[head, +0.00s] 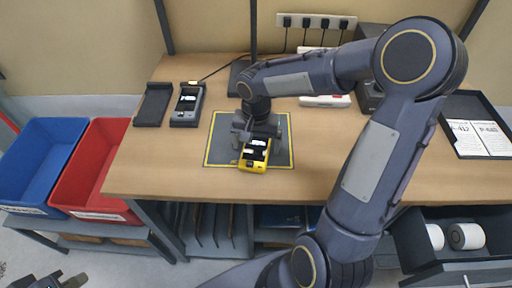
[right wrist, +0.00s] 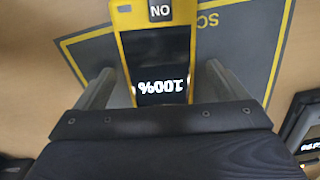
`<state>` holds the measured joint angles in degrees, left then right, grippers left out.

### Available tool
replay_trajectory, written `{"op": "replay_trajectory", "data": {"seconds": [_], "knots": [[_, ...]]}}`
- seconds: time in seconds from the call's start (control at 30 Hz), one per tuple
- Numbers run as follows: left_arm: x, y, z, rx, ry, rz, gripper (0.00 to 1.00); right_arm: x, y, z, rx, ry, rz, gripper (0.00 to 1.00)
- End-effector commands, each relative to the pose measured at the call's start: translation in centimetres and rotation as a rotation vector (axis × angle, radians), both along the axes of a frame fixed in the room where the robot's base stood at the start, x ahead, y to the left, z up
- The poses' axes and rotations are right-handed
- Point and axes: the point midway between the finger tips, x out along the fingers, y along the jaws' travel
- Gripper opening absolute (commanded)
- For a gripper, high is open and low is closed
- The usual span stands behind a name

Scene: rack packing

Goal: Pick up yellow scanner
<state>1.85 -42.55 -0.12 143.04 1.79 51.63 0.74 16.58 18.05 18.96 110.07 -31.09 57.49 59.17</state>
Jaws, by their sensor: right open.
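The yellow scanner (head: 254,158) lies on a dark grey mat with a yellow outline, near the front of the wooden table. In the right wrist view, the scanner (right wrist: 158,60) shows a dark screen reading "100%" and a tag with "NO". My right gripper (head: 257,138) is over the scanner's far part. In the right wrist view, the open fingers of my right gripper (right wrist: 160,84) stand on either side of the scanner, with small gaps. My left gripper (head: 55,281) is at the bottom left edge, away from the table, and partly cut off.
A grey scanner (head: 187,104) in a dark cradle and an empty dark tray (head: 153,104) stand left of the mat (head: 222,131). Blue (head: 40,160) and red (head: 90,170) bins stand left of the table. A dark tray with papers (head: 480,139) lies at the right.

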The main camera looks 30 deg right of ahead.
Motion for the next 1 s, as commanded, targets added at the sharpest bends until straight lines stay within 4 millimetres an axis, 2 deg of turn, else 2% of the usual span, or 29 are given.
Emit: {"op": "replay_trajectory", "data": {"seconds": [0.07, 0.47, 0.77, 0.87, 1.0], "knots": [[0.0, 0.0, 0.0, 0.000, 0.000, 0.000, 0.00, 0.0, 0.0, 0.0, 0.000, 0.000, 0.000, 0.90], [0.0, 0.0, 0.0, 0.000, 0.000, 0.000, 0.00, 0.0, 0.0, 0.0, 0.000, 0.000, 0.000, 0.38], [0.0, 0.0, 0.0, 0.000, 0.000, 0.000, 0.00, 0.0, 0.0, 0.3, -0.001, -0.002, 0.000, 0.36], [0.0, 0.0, 0.1, 0.000, 0.000, 0.000, 0.00, 0.1, 0.0, 0.9, -0.002, -0.002, 0.000, 0.36], [0.0, 0.0, 0.2, 0.000, 0.000, 0.000, 0.00, 0.1, 0.0, 2.8, -0.002, -0.007, 0.000, 0.36]]}}
